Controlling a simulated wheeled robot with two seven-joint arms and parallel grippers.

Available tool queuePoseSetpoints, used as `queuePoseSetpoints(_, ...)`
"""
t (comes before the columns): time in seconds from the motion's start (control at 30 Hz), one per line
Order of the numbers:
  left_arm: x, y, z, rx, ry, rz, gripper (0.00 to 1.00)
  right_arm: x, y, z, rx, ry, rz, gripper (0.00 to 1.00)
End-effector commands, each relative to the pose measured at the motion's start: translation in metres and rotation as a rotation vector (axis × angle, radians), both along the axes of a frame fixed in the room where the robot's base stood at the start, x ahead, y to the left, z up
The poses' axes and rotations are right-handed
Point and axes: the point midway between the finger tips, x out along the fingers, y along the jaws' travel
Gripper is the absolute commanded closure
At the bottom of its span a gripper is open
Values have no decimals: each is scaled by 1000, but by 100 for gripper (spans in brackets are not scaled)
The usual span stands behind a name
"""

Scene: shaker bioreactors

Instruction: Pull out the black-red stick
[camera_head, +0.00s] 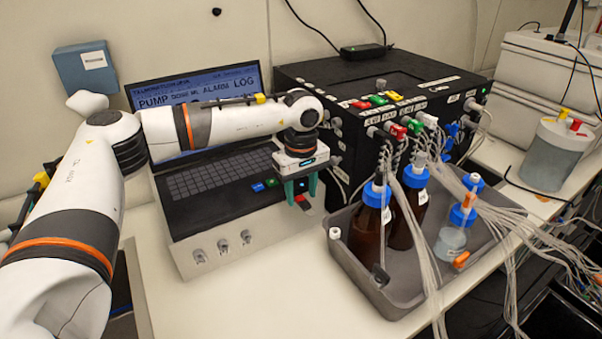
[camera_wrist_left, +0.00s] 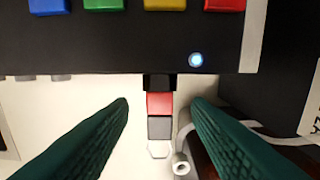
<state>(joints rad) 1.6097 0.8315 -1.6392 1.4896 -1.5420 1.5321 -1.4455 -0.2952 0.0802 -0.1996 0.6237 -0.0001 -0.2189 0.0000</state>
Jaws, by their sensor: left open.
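The black-red stick (camera_wrist_left: 160,104) projects from the edge of the dark panel in the left wrist view, with black, red and grey sections. A small red part of it (camera_head: 304,203) shows in the head view, just below my left gripper (camera_head: 301,193), at the right front of the control unit with keyboard and screen (camera_head: 200,225). My left gripper's two green fingers (camera_wrist_left: 160,110) are open, one on each side of the stick, with gaps to both sides. My right gripper is in neither view.
A grey tray (camera_head: 345,255) with brown bottles (camera_head: 370,235), blue caps and many tubes stands close to the right of the gripper. A black box (camera_head: 330,85) with colored connectors is behind. The white table (camera_head: 270,295) in front is clear.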

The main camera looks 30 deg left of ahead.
Motion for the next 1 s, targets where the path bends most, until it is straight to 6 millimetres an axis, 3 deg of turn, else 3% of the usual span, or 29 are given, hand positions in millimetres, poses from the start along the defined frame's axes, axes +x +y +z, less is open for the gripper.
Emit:
queuePoseSetpoints(0.37, 0, 0, -6, 1, 1, 0, 57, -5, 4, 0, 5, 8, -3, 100)
queuePoseSetpoints(0.63, 0, 0, -5, 1, 1, 0, 100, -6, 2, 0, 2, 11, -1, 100)
queuePoseSetpoints(1.0, -3, -5, -5, -1, 1, -1, 100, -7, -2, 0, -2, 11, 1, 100)
